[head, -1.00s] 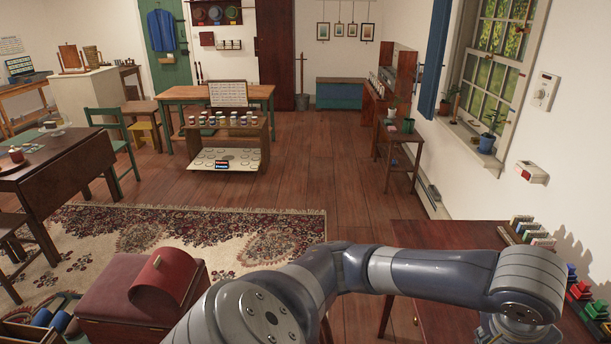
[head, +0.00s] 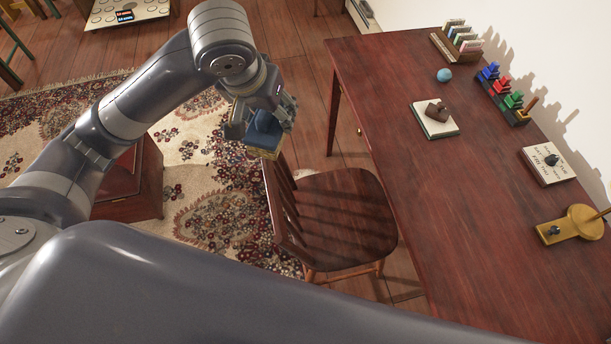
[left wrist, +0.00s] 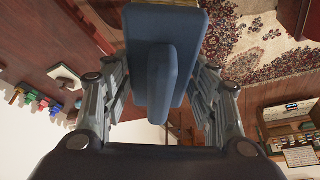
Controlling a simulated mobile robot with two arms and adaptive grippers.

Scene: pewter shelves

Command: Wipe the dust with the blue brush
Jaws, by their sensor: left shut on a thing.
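My left gripper (head: 262,120) is shut on the blue brush (head: 262,143). It holds the brush in the air beside the chair's back, left of the desk. The brush has a blue block with a raised blue grip and a pale yellowish lower edge. In the left wrist view the brush (left wrist: 152,75) fills the space between the fingers. I cannot make out dust on any surface. My right gripper is not in view.
A dark red wooden desk (head: 420,190) stands at right, its near and middle part clear. On it are a notebook (head: 442,128), a blue ball (head: 444,75), a rack of coloured pieces (head: 505,100) and a brass stand (head: 575,226). A wooden chair (head: 345,215) stands at its left side.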

